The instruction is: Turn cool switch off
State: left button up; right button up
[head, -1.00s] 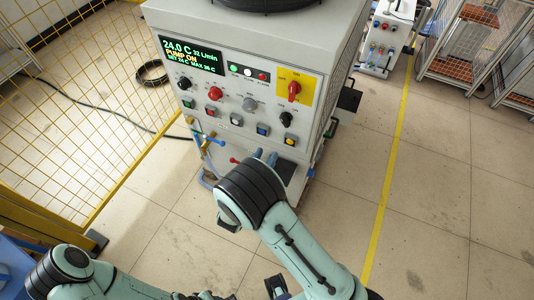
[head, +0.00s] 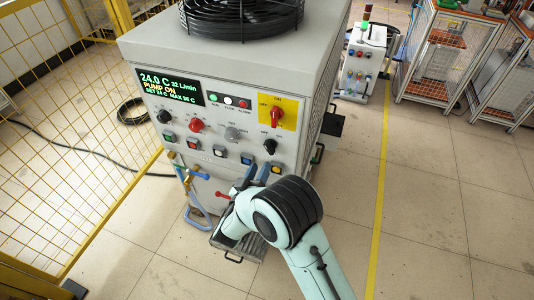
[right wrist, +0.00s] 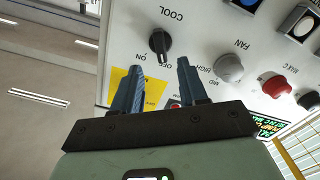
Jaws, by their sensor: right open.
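The cool switch is a black rotary knob on the front panel, below the yellow plate, in the head view (head: 270,146). My left gripper is out of view.
A red switch (head: 276,114) on a yellow plate sits above the cool knob. A grey knob (head: 232,134) and a red knob (head: 196,125) are to its left, with square buttons below. Hoses and valves (head: 192,186) stick out at lower left.

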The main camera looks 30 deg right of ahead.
aim_at(268, 151)
jog(key=x, duration=0.7)
jog(key=shift+w+d, duration=0.2)
jog(key=shift+w, duration=0.05)
